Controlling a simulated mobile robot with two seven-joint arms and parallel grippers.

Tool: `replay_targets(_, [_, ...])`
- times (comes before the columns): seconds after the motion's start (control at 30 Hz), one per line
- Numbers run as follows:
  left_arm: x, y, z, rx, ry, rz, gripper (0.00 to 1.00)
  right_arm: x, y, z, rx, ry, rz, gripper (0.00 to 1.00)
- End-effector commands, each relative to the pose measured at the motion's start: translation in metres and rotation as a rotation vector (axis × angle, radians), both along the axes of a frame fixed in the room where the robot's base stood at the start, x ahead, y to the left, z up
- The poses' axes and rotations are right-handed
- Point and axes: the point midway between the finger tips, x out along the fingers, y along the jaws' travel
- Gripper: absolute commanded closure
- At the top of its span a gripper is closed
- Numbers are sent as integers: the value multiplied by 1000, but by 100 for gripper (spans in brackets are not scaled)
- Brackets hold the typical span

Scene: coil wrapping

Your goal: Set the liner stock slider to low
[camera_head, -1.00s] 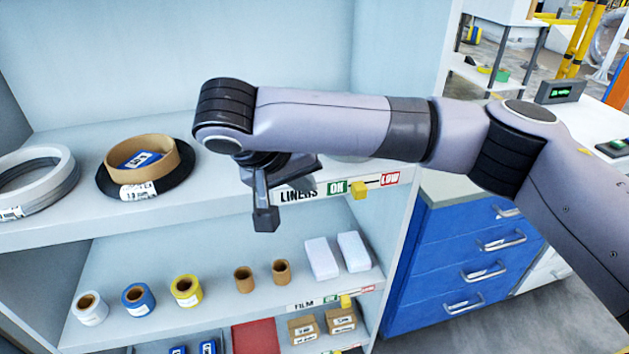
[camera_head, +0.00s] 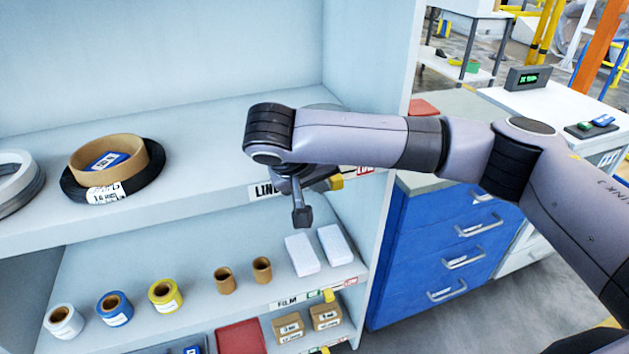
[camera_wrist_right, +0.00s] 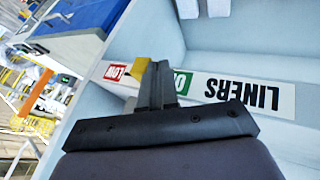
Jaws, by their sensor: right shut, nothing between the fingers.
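The liner stock slider is a small yellow block (camera_head: 336,182) on the LINERS label strip (camera_head: 262,192) along the upper shelf's front edge. It stands between the green OK mark and the red LOW mark (camera_head: 366,170), short of LOW. In the right wrist view the slider (camera_wrist_right: 137,67) lies between LOW (camera_wrist_right: 115,72) and the partly covered OK (camera_wrist_right: 181,82). My right gripper (camera_wrist_right: 157,68) is shut and empty, its fingertips right beside the slider on the OK side; I cannot tell whether they touch. In the head view my right gripper (camera_head: 326,185) hides OK. My left gripper is out of view.
A cardboard ring on a black coil (camera_head: 110,195) sits on the upper shelf at left. The lower shelf holds tape rolls (camera_head: 165,295), brown cores and white boxes (camera_head: 302,254). A separate FILM slider (camera_head: 328,295) is below. A blue drawer cabinet (camera_head: 430,250) stands at right.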

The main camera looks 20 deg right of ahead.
Motion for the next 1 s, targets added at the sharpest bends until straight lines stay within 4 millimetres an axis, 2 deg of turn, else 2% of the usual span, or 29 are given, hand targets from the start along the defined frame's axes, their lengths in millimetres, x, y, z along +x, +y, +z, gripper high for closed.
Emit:
replay_targets(0.2, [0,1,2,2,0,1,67,0,-4,1,1,1,-2,100])
replay_targets(0.4, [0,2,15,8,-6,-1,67,1,-31,2,1,4,-5,100])
replay_targets(0.53, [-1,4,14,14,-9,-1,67,1,-42,1,-1,2,-1,100])
replay_targets(1.0, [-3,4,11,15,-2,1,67,2,-46,0,-4,0,-6,100])
